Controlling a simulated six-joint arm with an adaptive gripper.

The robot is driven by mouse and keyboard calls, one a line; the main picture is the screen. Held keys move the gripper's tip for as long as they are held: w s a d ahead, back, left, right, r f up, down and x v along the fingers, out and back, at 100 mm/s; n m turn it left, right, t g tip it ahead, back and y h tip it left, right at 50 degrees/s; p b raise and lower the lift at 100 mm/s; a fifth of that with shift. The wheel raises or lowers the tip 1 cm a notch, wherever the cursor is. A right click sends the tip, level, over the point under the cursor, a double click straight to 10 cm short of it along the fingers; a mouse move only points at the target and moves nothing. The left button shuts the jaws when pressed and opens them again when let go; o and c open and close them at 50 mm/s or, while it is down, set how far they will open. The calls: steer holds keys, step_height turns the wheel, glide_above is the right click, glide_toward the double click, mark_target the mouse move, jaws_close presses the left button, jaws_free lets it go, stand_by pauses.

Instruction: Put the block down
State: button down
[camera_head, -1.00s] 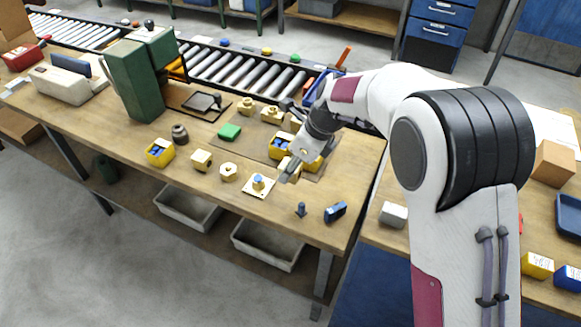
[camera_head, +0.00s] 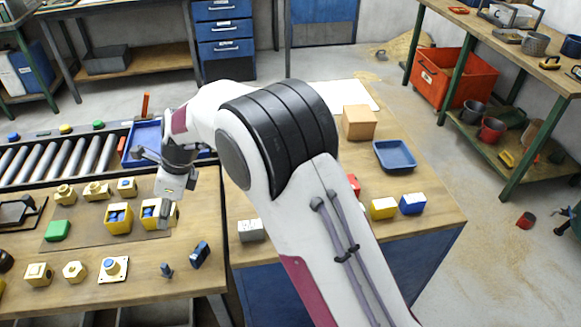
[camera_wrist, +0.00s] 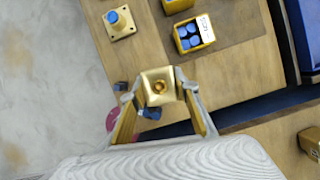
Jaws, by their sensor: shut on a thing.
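My gripper (camera_head: 167,207) hangs over the right part of the wooden workbench (camera_head: 135,268), in front of a yellow bin (camera_head: 149,215) that it partly covers. In the wrist view my gripper (camera_wrist: 160,92) is shut on a brass block (camera_wrist: 158,76) with a round hole in its face. The block sits between the two fingertips. In the head view I cannot make out the held block. Below it in the wrist view the bench top (camera_wrist: 120,62) shows, with a small dark blue part behind the fingers.
A blue clamp-like part (camera_head: 200,254) and a dark peg (camera_head: 166,270) lie nearer the front. A grey block (camera_head: 251,230) lies on the right-hand table.

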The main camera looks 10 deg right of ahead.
steer(key=w+d+r+m, duration=0.1)
steer(key=w+d, duration=0.3)
steer(key=d, duration=0.4)
steer(key=w+d+r+m+t, duration=0.1)
steer(key=w+d, duration=0.3)
steer(key=d, duration=0.4)
steer(key=w+d+r+m+t, duration=0.1)
steer(key=w+d+m, duration=0.2)
steer(key=d, duration=0.6)
steer(key=shift+w+r+h, duration=0.1)
steer(key=shift+w+h, duration=0.3)
steer(key=shift+w, duration=0.25)
steer(key=d+r+m+h, duration=0.1)
steer(key=d+r+m, duration=0.1)
steer(key=d, duration=1)
steer(key=w+d+r+m+t+h, duration=0.1)
steer(key=d+r+m, duration=0.2)
steer(key=d, duration=0.9)
steer(key=shift+w+m+t, duration=0.15)
steer(key=shift+m+t, duration=0.15)
steer(key=shift+m, duration=0.7)
steer(key=shift+f, duration=0.2)
steer(key=shift+f, duration=2.35)
steer(key=shift+f, duration=0.1)
